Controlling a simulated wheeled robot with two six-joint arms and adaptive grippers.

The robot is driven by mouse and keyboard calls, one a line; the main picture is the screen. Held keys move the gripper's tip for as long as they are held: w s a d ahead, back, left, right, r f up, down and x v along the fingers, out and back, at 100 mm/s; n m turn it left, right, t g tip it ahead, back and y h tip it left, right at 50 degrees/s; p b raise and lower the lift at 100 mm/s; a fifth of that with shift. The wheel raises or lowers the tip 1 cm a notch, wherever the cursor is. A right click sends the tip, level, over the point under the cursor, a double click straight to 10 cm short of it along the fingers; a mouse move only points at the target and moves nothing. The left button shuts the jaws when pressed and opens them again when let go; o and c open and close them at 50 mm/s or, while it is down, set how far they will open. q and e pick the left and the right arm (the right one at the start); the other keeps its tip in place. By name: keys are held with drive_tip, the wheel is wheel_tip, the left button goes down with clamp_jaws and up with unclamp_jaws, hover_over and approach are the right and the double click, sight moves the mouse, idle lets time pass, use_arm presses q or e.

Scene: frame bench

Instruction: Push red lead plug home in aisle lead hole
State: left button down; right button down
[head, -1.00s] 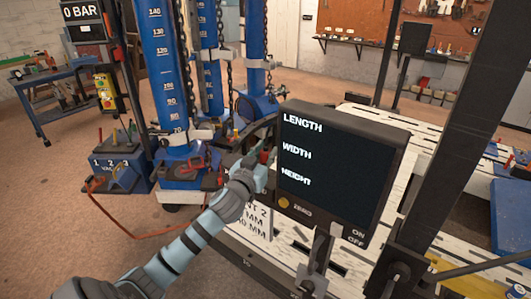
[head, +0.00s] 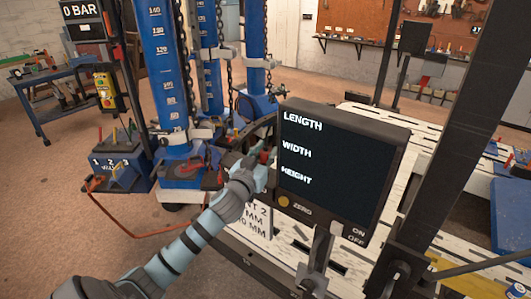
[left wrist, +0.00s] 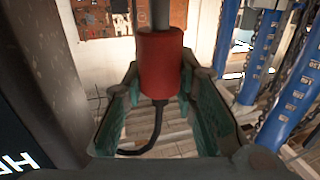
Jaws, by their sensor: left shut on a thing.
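The red lead plug (left wrist: 160,65) sits between the green-padded fingers of my left gripper (left wrist: 163,105) in the left wrist view. The gripper is shut on it. A grey rod or pin rises from the plug's top, and a black cable (left wrist: 150,135) hangs and curves below it. In the head view my left gripper (head: 262,160) is just left of the black display panel. The plug is hardly visible there. I cannot make out the aisle lead hole in either view. My right gripper is not in view.
The black display (head: 335,165) reading LENGTH, WIDTH, HEIGHT stands close to the right of my left gripper. Blue columns (head: 162,90) with chains stand behind and to the left. A blue box (head: 122,170) marked with numbers has a red cable. A white slatted bench lies under the display.

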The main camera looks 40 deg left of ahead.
use_arm(q)
drive_tip(key=shift+f+b, duration=1.4)
drive_tip(key=shift+f, duration=0.35)
drive_tip(key=c, duration=1.2)
unclamp_jaws()
drive_tip(key=v, duration=1.2)
